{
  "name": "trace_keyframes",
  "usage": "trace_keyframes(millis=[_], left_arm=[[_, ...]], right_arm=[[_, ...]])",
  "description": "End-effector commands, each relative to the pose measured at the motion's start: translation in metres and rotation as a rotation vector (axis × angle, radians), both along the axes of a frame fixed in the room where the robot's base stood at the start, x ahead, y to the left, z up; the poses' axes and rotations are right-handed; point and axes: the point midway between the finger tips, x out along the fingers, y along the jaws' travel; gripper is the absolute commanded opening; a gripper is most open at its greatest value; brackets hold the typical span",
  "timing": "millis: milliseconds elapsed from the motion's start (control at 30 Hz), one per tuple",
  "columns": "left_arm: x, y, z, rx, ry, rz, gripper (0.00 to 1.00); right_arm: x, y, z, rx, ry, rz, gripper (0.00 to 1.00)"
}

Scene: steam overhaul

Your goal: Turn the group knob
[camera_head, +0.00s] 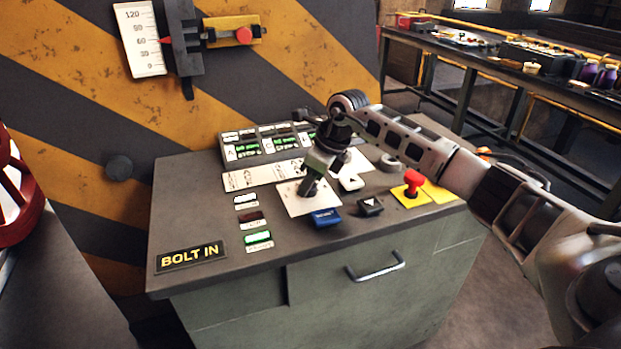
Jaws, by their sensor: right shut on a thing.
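The console (195,200) stands in the middle with a sloped dark top. A light square plate (290,199) lies near the middle of that top. My right gripper (308,188) points down onto this plate and is shut on the group knob. The jaws cover most or all of the knob, so its pointer and setting cannot be read. My right arm comes in from the right. My left gripper is not in view.
A blue button (326,217) and a black arrow button (370,206) sit close to the gripper. A red button (412,180) on yellow is to the right. A switch panel with green lights (245,149) is behind. A red wheel (15,195) is at the left edge.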

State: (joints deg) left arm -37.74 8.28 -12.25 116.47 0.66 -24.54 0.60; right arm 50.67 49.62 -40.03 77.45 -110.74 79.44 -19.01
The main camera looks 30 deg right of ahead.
Motion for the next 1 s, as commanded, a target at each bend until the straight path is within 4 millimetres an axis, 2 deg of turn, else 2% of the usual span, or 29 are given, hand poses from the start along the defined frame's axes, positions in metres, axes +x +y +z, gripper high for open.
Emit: trace_keyframes(millis=[500,1000], left_arm=[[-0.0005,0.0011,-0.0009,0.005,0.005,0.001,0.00],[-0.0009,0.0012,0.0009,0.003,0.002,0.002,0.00]], right_arm=[[-0.0003,0.0013,0.0015,-0.001,-0.004,-0.306,0.15],[-0.0003,0.0014,0.0016,0.000,-0.003,-0.359,0.15]])
